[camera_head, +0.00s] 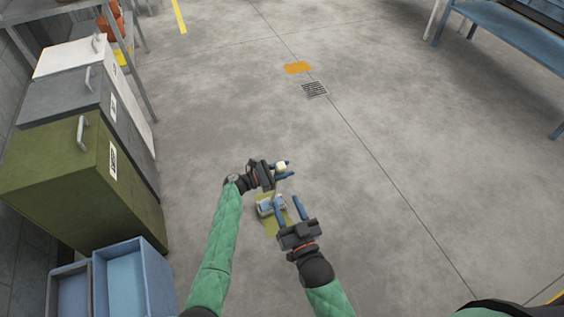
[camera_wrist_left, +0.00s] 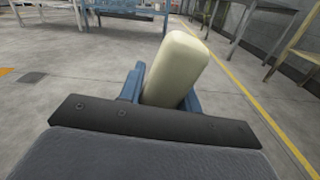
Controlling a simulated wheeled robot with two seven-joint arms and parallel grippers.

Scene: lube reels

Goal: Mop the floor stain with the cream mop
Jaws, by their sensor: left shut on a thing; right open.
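My left gripper (camera_head: 282,170) is shut on a cream bar, which I take to be the mop's handle (camera_head: 281,165). In the left wrist view the cream handle (camera_wrist_left: 176,70) stands tilted between the blue fingers. Below it in the head view is a small grey-blue piece (camera_head: 265,207) over a flat olive-yellow patch (camera_head: 269,228). I cannot tell whether these belong to the mop. My right gripper (camera_head: 288,201) is open just below the left one, its fingers apart beside the grey-blue piece. An orange patch (camera_head: 298,68), likely the floor stain, lies farther ahead on the concrete.
A floor drain (camera_head: 314,88) lies beside the orange patch. Green (camera_head: 85,185), grey and white cabinets and blue bins (camera_head: 135,280) line the left. A blue bench (camera_head: 510,35) stands at the upper right.

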